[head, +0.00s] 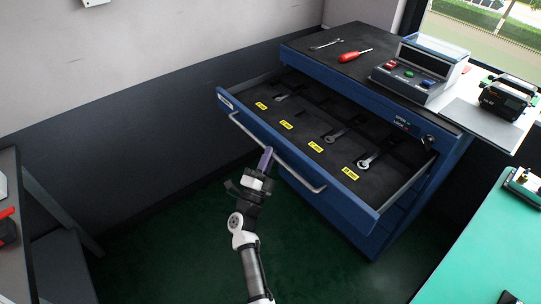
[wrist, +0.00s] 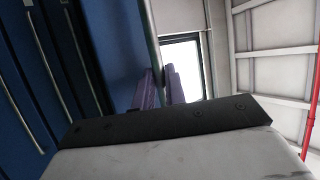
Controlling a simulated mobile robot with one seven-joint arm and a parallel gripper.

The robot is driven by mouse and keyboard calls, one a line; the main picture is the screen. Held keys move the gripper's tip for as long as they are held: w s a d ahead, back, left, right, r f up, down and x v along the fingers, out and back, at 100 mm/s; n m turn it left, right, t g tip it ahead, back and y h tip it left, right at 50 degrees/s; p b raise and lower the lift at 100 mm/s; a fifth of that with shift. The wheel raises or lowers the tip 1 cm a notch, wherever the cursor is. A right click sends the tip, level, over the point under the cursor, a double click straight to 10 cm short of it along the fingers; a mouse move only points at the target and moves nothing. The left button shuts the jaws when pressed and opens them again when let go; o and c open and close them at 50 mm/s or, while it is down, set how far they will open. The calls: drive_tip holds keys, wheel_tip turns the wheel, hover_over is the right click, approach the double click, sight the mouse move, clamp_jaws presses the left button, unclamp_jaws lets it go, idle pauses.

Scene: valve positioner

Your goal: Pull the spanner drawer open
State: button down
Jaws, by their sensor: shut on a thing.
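The spanner drawer (head: 292,138) is the top drawer of a blue cabinet and stands well open in the head view. Several spanners lie in its dark, yellow-labelled insert, one (head: 370,160) near the right end. Its long silver handle (head: 300,177) runs across the front; in the wrist view the handle (wrist: 151,35) runs up between the fingers. My gripper (head: 266,157) is at the handle, left of its middle, with purple fingers shut on the bar. The fingers also show in the wrist view (wrist: 160,88). The exact contact is partly hidden.
The cabinet top (head: 350,42) holds a red screwdriver (head: 355,56), a spanner (head: 326,45) and a control box (head: 420,70). A green-topped table (head: 490,235) stands at the right, a grey bench (head: 25,230) at the left. Green floor (head: 170,245) is clear around my arm.

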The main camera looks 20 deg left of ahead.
drive_tip(key=c, duration=1.5)
unclamp_jaws()
drive_tip(key=shift+o, duration=0.2)
drive_tip(key=b+v, duration=0.4)
drive_tip(key=v, duration=1)
